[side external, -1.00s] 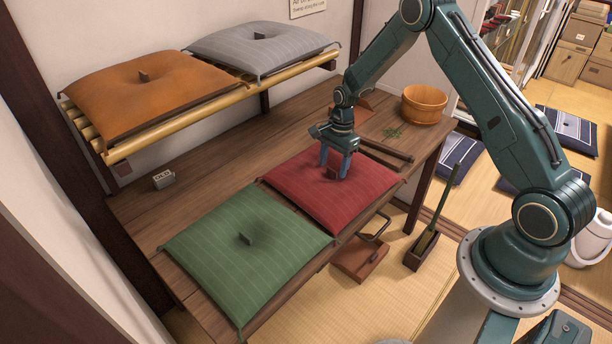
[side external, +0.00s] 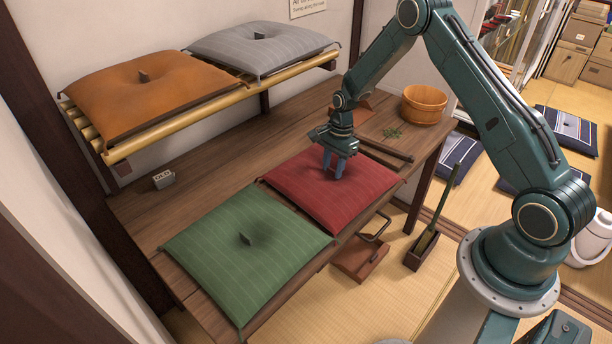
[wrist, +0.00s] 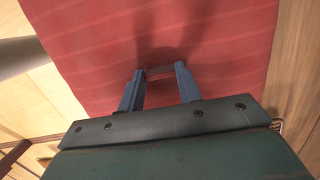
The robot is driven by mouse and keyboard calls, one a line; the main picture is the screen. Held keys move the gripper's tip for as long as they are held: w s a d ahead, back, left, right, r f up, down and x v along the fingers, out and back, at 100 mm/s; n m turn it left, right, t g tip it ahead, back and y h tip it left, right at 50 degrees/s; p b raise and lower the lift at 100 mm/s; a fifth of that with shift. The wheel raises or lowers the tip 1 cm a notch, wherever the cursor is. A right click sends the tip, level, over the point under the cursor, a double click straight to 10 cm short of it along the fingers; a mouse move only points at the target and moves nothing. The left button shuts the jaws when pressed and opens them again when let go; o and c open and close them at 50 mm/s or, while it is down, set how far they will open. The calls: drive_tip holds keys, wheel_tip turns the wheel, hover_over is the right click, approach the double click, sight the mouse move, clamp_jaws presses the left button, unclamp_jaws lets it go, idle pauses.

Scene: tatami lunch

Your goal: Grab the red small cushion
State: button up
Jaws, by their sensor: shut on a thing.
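The red cushion (side external: 362,192) lies flat on the wooden table, right of the green cushion (side external: 215,262). In the wrist view the red cushion (wrist: 100,50) fills most of the upper picture. My gripper (side external: 334,172) is over its middle with the fingers pointing down. In the wrist view my gripper (wrist: 160,72) is shut on the small tab (wrist: 159,71) at the cushion's centre. The cushion still appears to rest on the table.
An orange cushion (side external: 150,88) and a grey cushion (side external: 262,45) lie on a bamboo rack (side external: 205,110) behind. A small sign block (side external: 163,179) and a wooden bucket (side external: 424,105) stand on the table (side external: 225,170). A dark wooden bar (side external: 385,151) lies behind the red cushion.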

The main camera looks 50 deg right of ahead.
sight(332, 170)
drive_tip(key=shift+r, duration=0.15)
wheel_tip(332, 170, up, 20)
idle(0.8)
drive_tip(key=shift+a, duration=0.1)
idle(0.5)
